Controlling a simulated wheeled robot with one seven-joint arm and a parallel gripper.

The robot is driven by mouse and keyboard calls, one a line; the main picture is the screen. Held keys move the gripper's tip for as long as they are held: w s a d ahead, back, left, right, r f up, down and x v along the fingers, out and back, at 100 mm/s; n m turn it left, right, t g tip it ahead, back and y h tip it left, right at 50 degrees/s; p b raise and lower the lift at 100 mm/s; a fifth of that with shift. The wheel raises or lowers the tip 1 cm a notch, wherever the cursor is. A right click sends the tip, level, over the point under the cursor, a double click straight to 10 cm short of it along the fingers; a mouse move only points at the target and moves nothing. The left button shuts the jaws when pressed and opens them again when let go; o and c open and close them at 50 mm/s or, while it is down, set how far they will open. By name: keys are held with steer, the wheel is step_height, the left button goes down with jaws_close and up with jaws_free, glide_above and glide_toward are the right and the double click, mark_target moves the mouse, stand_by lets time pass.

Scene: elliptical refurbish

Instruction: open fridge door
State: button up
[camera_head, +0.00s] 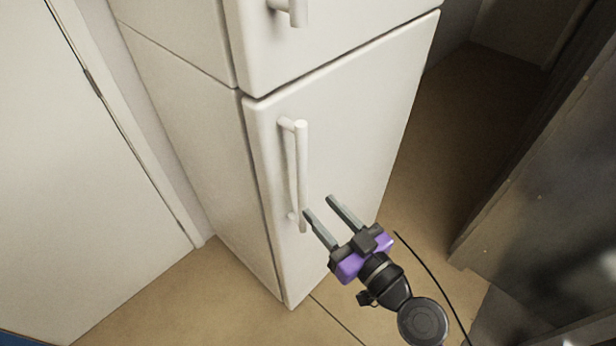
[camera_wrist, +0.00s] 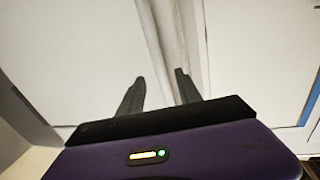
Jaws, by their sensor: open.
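The white fridge (camera_head: 185,125) stands upright in the head view, with a seam between its upper and lower doors. The lower door (camera_head: 360,130) is closed and carries a vertical white bar handle (camera_head: 302,165) near its left edge. Part of the upper door's handle (camera_head: 296,12) shows at the top. My gripper (camera_head: 318,204) is open, with two grey fingers pointing at the lower door by the handle's lower end. I cannot tell if a finger touches the handle. In the wrist view, my gripper's fingers (camera_wrist: 158,82) are apart, with pale surfaces ahead and nothing clearly between them.
A white door or panel (camera_head: 75,190) stands to the left of the fridge. A dark cabinet (camera_head: 550,190) stands at the right. Brown floor (camera_head: 425,150) lies open between the fridge and the cabinet.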

mark_target(305, 192)
steer(key=shift+w+a, duration=0.3)
steer(key=shift+w, duration=0.1)
steer(key=p+x, duration=0.2)
steer(key=x, duration=0.4)
steer(key=shift+w+a, duration=0.3)
jaws_close()
stand_by(1.0)
